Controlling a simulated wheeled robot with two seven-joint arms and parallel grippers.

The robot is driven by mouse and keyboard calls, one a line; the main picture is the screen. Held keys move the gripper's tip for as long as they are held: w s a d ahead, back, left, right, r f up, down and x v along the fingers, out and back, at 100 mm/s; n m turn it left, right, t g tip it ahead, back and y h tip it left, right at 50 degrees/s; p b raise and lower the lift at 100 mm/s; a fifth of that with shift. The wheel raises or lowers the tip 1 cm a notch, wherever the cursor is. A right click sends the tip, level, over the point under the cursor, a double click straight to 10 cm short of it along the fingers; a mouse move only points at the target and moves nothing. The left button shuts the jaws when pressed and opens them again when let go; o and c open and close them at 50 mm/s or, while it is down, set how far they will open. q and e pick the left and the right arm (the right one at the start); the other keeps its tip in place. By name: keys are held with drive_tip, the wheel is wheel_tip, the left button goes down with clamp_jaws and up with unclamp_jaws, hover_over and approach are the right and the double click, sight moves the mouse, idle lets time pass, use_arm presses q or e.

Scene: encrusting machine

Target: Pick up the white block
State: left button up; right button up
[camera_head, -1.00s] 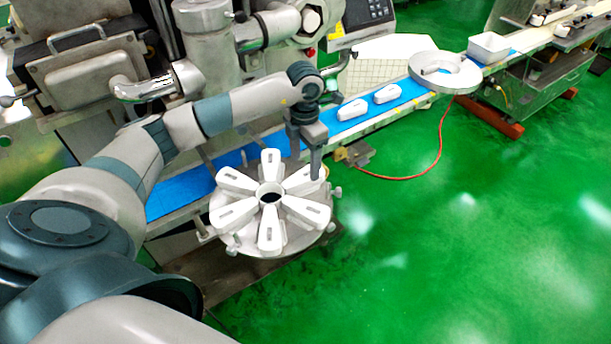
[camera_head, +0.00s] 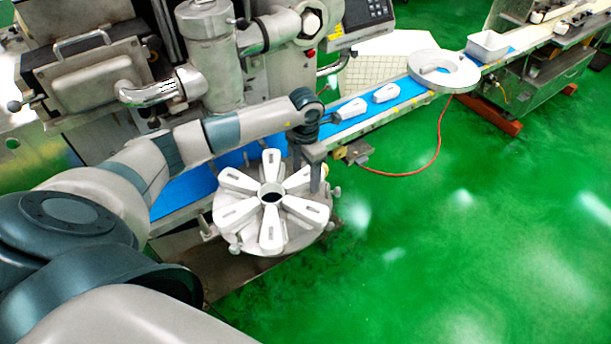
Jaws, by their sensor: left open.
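Several white wedge-shaped blocks lie like spokes on a round plate (camera_head: 236,237). One block (camera_head: 307,209) points to the right, and another block (camera_head: 301,178) points to the upper right. My left gripper (camera_head: 306,182) points down at the upper right of the plate. Its two fingers are apart, on either side of the outer end of the upper-right block, with nothing visibly clamped. Whether they touch the block cannot be told. Two more white blocks, a near one (camera_head: 350,109) and a far one (camera_head: 386,93), lie on the blue conveyor. My right gripper is not in view.
The blue conveyor belt (camera_head: 182,197) runs behind the plate toward the upper right, past a metal ring (camera_head: 443,82) and a white bin (camera_head: 487,46). The steel machine (camera_head: 204,62) stands behind. A red cable (camera_head: 437,150) hangs over open green floor (camera_head: 470,240).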

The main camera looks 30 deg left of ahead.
sight(306, 174)
use_arm(q)
drive_tip(key=shift+c, duration=0.3)
drive_tip(key=c, duration=1.2)
drive_tip(key=shift+w+r, duration=0.1)
drive_tip(key=shift+r, duration=0.1)
drive_tip(key=shift+r+b, duration=0.5)
drive_tip(key=shift+b, duration=0.1)
wheel_tip(306, 174, up, 2)
drive_tip(key=shift+r+b, duration=0.2)
drive_tip(key=shift+b, duration=0.65)
drive_tip(key=shift+w+d+r+b, duration=0.85)
drive_tip(key=shift+w+d+r, duration=0.4)
drive_tip(key=shift+w, duration=0.2)
drive_tip(key=shift+w+d+r+b, duration=0.9)
drive_tip(key=shift+w+d+r, duration=0.35)
drive_tip(key=shift+w, duration=0.25)
drive_tip(key=shift+w+d+r+b, duration=0.85)
drive_tip(key=shift+w+d+r, duration=0.3)
drive_tip(key=shift+w+d, duration=0.25)
drive_tip(key=shift+a, duration=0.1)
